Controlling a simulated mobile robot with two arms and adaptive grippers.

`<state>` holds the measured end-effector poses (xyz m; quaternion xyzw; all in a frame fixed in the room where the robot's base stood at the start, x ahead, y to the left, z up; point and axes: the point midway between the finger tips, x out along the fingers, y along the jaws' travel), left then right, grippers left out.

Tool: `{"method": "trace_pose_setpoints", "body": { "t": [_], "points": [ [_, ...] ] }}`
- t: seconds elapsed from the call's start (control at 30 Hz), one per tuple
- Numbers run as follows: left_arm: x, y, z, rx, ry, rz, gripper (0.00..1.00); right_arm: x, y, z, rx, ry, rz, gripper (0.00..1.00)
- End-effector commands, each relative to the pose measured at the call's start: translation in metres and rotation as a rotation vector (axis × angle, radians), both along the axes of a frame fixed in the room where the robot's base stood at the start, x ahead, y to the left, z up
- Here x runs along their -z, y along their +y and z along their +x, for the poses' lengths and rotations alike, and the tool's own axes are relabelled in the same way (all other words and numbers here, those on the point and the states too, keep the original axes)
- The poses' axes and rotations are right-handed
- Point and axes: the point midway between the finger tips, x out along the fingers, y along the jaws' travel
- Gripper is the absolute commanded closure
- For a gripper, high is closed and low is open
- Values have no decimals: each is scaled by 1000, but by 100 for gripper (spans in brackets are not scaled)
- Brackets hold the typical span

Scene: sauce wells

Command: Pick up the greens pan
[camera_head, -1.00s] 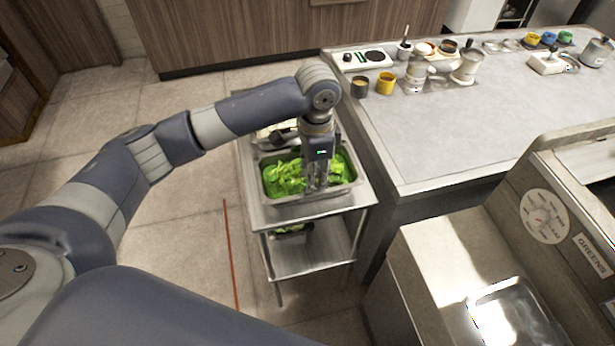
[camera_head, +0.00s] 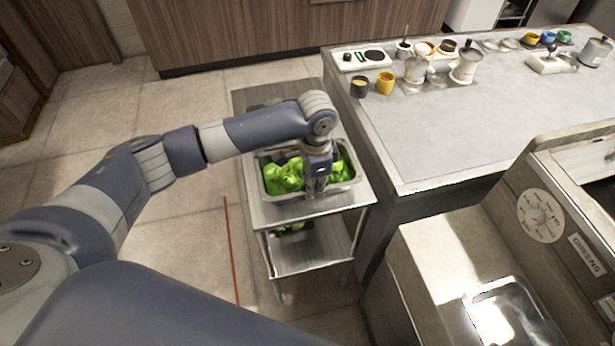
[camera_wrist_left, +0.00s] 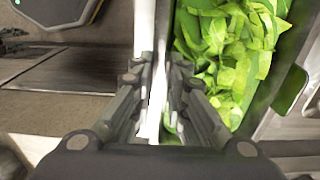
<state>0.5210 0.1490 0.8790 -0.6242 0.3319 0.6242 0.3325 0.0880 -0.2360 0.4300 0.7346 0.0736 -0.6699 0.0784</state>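The greens pan (camera_head: 268,197) is a metal pan full of bright green leaves (camera_head: 284,178) on the top of a steel cart. My left gripper (camera_head: 318,190) points down at the pan's near side, in front of the leaves. In the left wrist view the two fingers (camera_wrist_left: 160,75) come close together on either side of a pale rim strip, with the leaves (camera_wrist_left: 230,45) to the right. The gripper looks shut on the pan's rim, though the contact itself is partly hidden. My right gripper does not show.
The cart (camera_head: 270,213) has a lower shelf (camera_head: 300,257) and stands close to a grey counter (camera_head: 470,120) with cups and shakers at its back. A station with a GREENS label (camera_head: 585,252) and a steel-edged well (camera_head: 510,310) lies at the lower right.

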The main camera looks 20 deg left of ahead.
Motion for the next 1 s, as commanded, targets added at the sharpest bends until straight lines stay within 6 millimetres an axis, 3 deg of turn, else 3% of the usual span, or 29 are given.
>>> {"method": "trace_pose_setpoints", "body": {
  "t": [0.43,0.67,1.0],
  "points": [
    [-6,0,1,-1,-3,-2,100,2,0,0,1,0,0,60],
    [-34,-1,2,-1,-6,-4,100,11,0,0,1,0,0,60],
    [-41,8,-72,2,-2,-1,100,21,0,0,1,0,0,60]
  ]
}}
